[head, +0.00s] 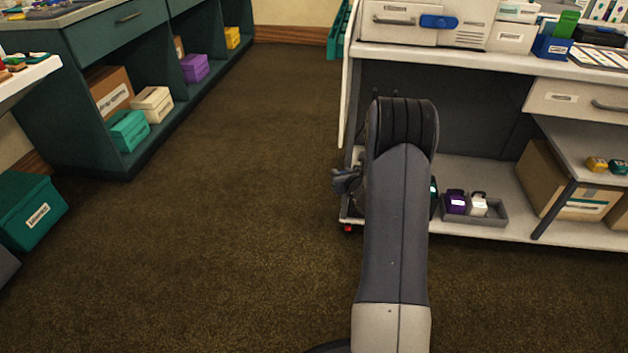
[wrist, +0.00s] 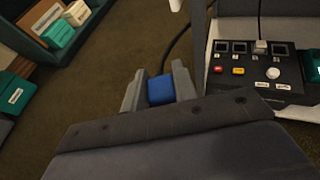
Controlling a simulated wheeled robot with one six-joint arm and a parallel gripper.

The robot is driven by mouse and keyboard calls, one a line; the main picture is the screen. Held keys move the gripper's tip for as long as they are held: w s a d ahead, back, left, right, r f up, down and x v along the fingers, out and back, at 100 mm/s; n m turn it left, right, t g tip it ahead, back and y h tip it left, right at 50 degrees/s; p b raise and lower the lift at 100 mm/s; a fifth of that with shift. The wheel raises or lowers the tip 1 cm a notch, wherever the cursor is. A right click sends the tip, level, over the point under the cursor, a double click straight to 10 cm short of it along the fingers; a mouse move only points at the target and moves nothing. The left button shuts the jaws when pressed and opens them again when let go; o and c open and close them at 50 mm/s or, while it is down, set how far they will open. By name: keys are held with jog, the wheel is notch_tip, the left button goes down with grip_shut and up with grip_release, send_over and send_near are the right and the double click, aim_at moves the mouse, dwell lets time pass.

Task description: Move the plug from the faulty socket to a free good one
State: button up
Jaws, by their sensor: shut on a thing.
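My gripper (wrist: 160,88) is shut on a blue plug (wrist: 161,90) in the wrist view, with one grey finger on each side of it. A black cable (wrist: 178,45) runs up from behind the plug. The plug is clear of the socket panel (wrist: 288,98), to its left, with brown carpet behind it. The dark panel has a row of square sockets; a white plug (wrist: 260,47) stands in one, and the others in view look empty. Below them are a red button, a yellow button and a white knob.
A grey tray (head: 505,211) with a purple item (head: 455,202) and a white item (head: 478,207) sits on the bench's low shelf. The white bench top (head: 440,50) overhangs it. A teal cabinet (head: 75,95) stands left. The carpet (head: 230,200) between is clear.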

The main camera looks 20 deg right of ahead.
jog(key=w+d+f+m+g+h, duration=0.1)
jog(key=w+d+f, duration=0.3)
jog(key=d, duration=0.7)
jog(key=w+d+f+m+h, duration=0.3)
jog(key=w+d+f+h, duration=0.1)
jog(key=d, duration=0.7)
notch_tip(320, 180, down, 2)
jog(key=shift+w+d+f+m+g, duration=0.1)
jog(key=shift+w+d+m+g, duration=0.25)
jog(key=shift+w, duration=0.45)
jog(key=shift+a, duration=0.15)
